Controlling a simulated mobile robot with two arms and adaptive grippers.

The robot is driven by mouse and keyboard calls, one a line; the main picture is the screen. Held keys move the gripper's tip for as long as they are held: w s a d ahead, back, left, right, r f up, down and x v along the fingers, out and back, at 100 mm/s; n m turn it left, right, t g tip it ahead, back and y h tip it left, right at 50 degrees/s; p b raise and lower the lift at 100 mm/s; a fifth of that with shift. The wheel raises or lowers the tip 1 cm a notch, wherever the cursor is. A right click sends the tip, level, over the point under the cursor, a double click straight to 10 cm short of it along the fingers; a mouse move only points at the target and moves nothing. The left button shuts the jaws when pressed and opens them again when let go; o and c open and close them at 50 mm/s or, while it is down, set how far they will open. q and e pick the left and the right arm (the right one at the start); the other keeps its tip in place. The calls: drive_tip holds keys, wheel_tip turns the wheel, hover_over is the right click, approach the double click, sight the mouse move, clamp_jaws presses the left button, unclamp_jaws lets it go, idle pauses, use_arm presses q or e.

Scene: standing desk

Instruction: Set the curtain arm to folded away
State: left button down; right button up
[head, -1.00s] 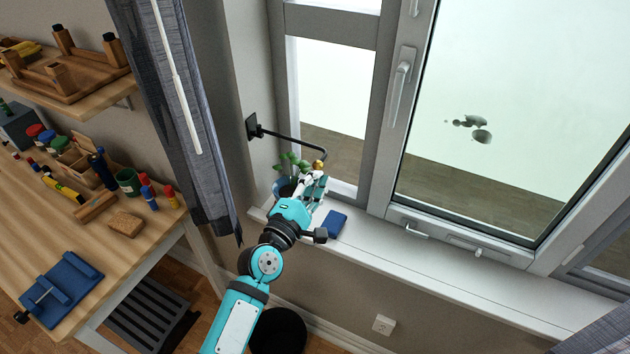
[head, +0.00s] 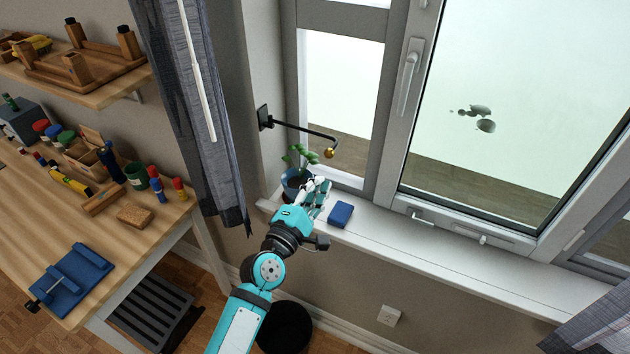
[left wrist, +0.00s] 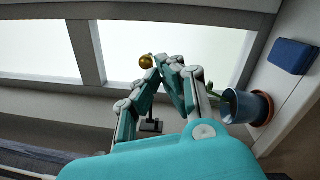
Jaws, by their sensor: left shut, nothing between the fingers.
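The curtain arm (head: 300,129) is a thin black rod on a black plate on the wall left of the window, with a gold ball (head: 329,153) at its end. It sticks out to the right, in front of the narrow window pane. My left gripper (head: 321,186) is below the ball in the head view, shut and empty, with a gap between them. In the left wrist view, the ball (left wrist: 146,61) appears just left of the fingertips (left wrist: 160,62); I cannot tell the depth between them there. My right gripper is not in view.
A potted plant (head: 297,180) in a blue pot stands on the sill close behind my left gripper. A blue box (head: 340,214) lies to its right. A grey curtain (head: 197,130) hangs left of the arm. The sill farther right is mostly clear.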

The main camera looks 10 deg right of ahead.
use_arm(q)
drive_tip(key=s+d+p, duration=0.1)
drive_tip(key=s+d, duration=0.4)
drive_tip(key=s, duration=0.2)
drive_tip(key=shift+d+f+p, duration=0.15)
drive_tip(key=shift+f+p, duration=0.2)
drive_tip(key=shift+f, duration=0.05)
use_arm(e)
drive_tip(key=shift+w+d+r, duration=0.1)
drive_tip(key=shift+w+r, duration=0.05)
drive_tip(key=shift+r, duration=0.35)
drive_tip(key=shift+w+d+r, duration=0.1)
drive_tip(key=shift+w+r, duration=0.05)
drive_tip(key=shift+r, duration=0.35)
use_arm(q)
drive_tip(key=shift+s, duration=0.15)
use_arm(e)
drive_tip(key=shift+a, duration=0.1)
